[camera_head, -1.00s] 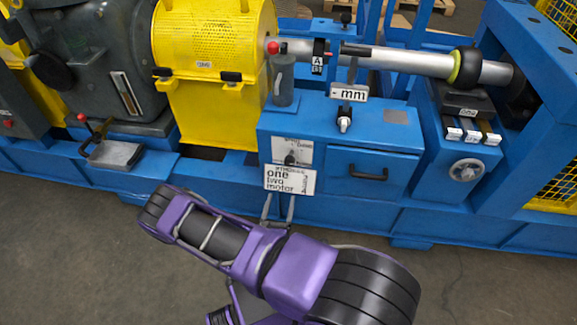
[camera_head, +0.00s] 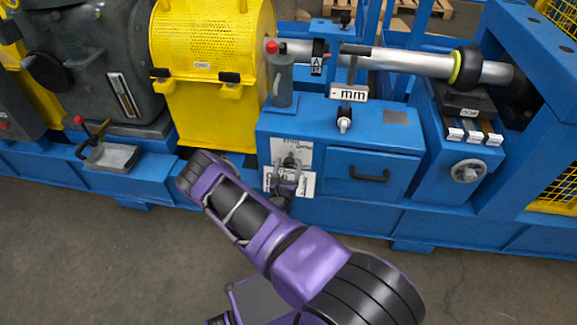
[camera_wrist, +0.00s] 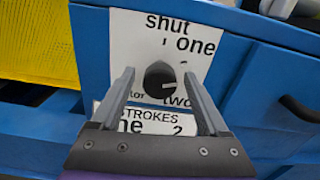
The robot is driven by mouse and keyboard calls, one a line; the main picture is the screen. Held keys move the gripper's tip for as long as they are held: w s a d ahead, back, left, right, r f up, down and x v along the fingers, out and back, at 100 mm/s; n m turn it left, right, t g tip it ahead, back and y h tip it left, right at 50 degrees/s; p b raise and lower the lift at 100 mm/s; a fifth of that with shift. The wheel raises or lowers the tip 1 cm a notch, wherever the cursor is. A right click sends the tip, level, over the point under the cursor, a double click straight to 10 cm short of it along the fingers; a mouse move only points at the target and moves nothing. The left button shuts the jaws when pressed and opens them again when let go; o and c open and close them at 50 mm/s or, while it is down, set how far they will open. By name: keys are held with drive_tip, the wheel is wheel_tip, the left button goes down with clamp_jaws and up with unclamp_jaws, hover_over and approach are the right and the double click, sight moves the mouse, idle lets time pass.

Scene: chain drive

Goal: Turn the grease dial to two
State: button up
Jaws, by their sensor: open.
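The grease dial (camera_wrist: 159,76) is a dark round knob on a white plate (camera_wrist: 140,30) on the blue cabinet front. The plate reads "shut" at the top, "one" at upper right and "two" at lower right. A light mark on the knob points to the right, roughly between "one" and "two". My gripper (camera_wrist: 158,88) is open, one finger on each side of the knob. I cannot tell whether the fingers touch it. In the head view my gripper (camera_head: 288,180) is in front of the plate (camera_head: 304,150) and partly hides it.
A lower sign reading "STROKES" (camera_wrist: 150,117) sits below the dial plate. To the right is a drawer with a black handle (camera_head: 368,174). A grey cylinder with a red top (camera_head: 281,85) stands above. A yellow guard (camera_head: 212,60) is at left. The floor in front is clear.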

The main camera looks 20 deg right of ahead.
drive_tip(key=shift+c, duration=0.2)
clamp_jaws()
drive_tip(key=shift+m, duration=0.4)
drive_tip(key=m+p, duration=0.1)
drive_tip(key=m, duration=0.1)
drive_tip(key=shift+m, duration=0.4)
drive_tip(key=m+p, duration=0.1)
drive_tip(key=m, duration=0.2)
drive_tip(key=shift+m+p, duration=0.3)
drive_tip(key=shift+m, duration=0.1)
drive_tip(key=m+p, duration=0.2)
drive_tip(key=m, duration=0.4)
drive_tip(key=shift+f+m, duration=0.1)
drive_tip(key=shift+m, duration=0.2)
